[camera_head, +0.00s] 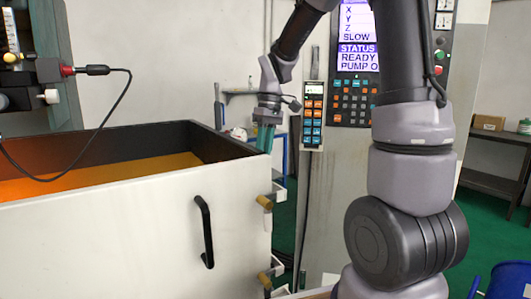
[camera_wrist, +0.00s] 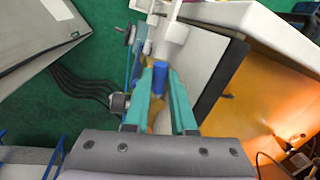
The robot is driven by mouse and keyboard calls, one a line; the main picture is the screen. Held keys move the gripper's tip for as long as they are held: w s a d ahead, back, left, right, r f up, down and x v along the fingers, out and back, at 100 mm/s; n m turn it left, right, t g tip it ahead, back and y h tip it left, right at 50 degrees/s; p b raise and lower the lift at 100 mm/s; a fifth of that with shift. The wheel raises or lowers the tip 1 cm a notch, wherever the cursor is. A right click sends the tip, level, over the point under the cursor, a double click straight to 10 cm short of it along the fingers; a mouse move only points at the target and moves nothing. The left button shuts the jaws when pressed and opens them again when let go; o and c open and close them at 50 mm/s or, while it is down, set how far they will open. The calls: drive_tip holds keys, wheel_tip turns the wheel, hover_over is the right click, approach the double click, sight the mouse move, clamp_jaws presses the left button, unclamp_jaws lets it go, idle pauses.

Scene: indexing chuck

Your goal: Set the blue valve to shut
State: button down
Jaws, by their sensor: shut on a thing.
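The blue valve shows as a blue cylindrical handle (camera_wrist: 159,76) in the middle of the wrist view. White fittings lie just beyond it, and I cannot read its setting. My gripper (camera_wrist: 160,90) has teal fingers on both sides of the blue handle and is shut on it. In the head view my gripper (camera_head: 266,137) points down behind the near right corner of the white-walled tank. The tips and the blue valve are hidden there behind the tank corner.
The tank (camera_head: 130,235) has a dark rim, orange inside and a black handle (camera_head: 205,232). Brass-coloured knobs (camera_head: 265,203) stick out at its right edge. A control cabinet (camera_head: 340,205) with a keypad stands behind my arm.

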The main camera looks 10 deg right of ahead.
drive_tip(key=shift+s+a+m, duration=0.15)
drive_tip(key=shift+a+m, duration=0.1)
drive_tip(key=shift+m, duration=0.45)
drive_tip(key=c, duration=0.8)
unclamp_jaws()
drive_tip(key=shift+o, duration=0.2)
